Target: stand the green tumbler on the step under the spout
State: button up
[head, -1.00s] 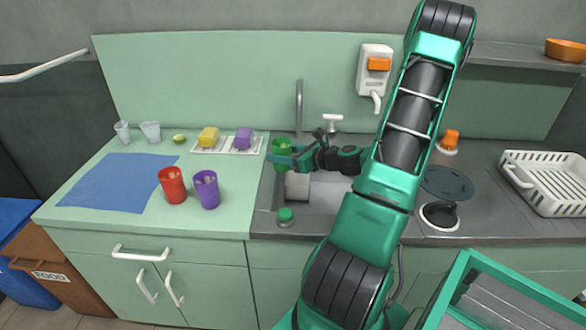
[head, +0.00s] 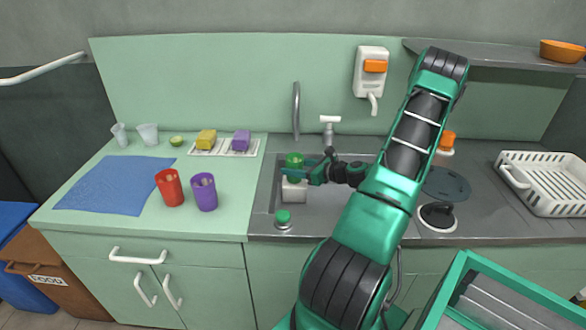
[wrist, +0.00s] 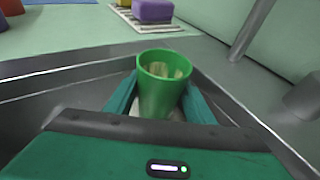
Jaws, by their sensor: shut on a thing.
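The green tumbler (head: 294,160) is upright between the fingers of my gripper (head: 304,173), which is shut on it over the sink. In the wrist view the tumbler (wrist: 160,85) stands between both teal fingers of my gripper (wrist: 158,100), its open rim up and something pale inside. A pale grey block, seemingly the step (head: 293,191), sits in the sink just below the tumbler. The tumbler's foot is partly hidden by a finger, so I cannot tell whether it touches the block. A curved grey spout (head: 296,105) rises behind the sink, above and behind the tumbler.
A green-topped plug (head: 283,217) sits at the sink's front. A white-topped tap (head: 330,125) stands behind my wrist. A red cup (head: 169,186) and a purple cup (head: 204,192) stand on the left counter. A white rack (head: 545,182) is at the right.

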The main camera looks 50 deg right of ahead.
jog(key=o, duration=1)
jog(key=shift+o, duration=0.2)
jog(key=shift+r, duration=0.1)
jog(key=v, duration=1.2)
jog(key=shift+a, duration=0.1)
